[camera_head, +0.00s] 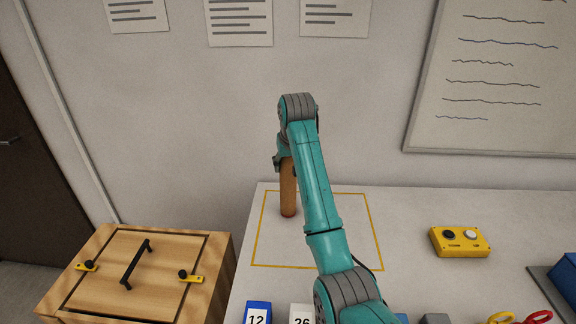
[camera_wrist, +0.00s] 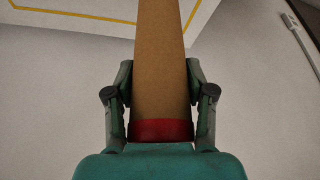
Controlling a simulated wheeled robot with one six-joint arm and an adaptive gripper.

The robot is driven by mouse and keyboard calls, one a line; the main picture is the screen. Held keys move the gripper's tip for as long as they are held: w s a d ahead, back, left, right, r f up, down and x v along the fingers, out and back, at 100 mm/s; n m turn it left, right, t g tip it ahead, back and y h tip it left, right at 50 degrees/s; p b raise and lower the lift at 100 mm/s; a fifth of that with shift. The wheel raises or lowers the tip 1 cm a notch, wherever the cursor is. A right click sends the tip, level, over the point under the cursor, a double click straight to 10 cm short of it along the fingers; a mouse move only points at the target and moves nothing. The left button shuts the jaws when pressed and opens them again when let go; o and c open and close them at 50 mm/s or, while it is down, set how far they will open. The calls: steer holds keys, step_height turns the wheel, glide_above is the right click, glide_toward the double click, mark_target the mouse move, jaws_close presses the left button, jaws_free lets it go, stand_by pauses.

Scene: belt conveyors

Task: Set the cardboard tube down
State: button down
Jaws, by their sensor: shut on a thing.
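The cardboard tube (camera_head: 288,190) is brown and stands roughly upright in the head view, below my gripper (camera_head: 282,160). Its lower end shows over the table area inside the yellow outline, near that outline's left side. I cannot tell whether its bottom touches the table. In the wrist view the tube (camera_wrist: 162,70) runs between the two fingers of my gripper (camera_wrist: 160,95), with a red band (camera_wrist: 160,130) close to the palm. The fingers are shut on it. My arm hides part of the outlined area (camera_head: 268,240).
A yellow button box (camera_head: 460,242) stands to the right on the white table (camera_head: 405,225). A wooden cabinet (camera_head: 135,275) stands left. The outlined area looks otherwise clear.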

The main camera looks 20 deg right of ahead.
steer(key=shift+d+f, duration=0.1)
steer(key=shift+f, duration=0.15)
steer(key=shift+c, duration=1.3)
jaws_free()
steer(key=shift+r, duration=0.1)
